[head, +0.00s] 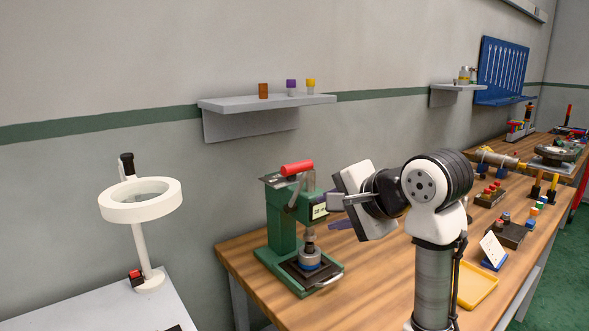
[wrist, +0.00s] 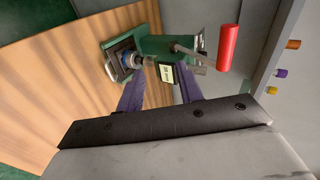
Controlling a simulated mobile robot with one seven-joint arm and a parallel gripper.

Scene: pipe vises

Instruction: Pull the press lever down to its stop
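The green press (head: 283,220) stands on the wooden bench. Its lever has a red cylindrical grip (head: 297,168), raised at the top of the press on a grey arm. The red grip also shows in the wrist view (wrist: 228,48), at upper right, beyond and to the right of the fingers. My gripper (head: 332,212) is just right of the press and below the grip's height, pointing towards the press. In the wrist view its two purple fingers (wrist: 160,80) are apart with nothing held between them. The grip is clear of the fingers.
A white ring lamp (head: 145,200) stands left of the bench. A wall shelf (head: 265,102) with small coloured pieces is behind and above the press. A yellow tray (head: 477,289) and other tools lie right of my arm. The bench (head: 250,262) is bare at the press's front left.

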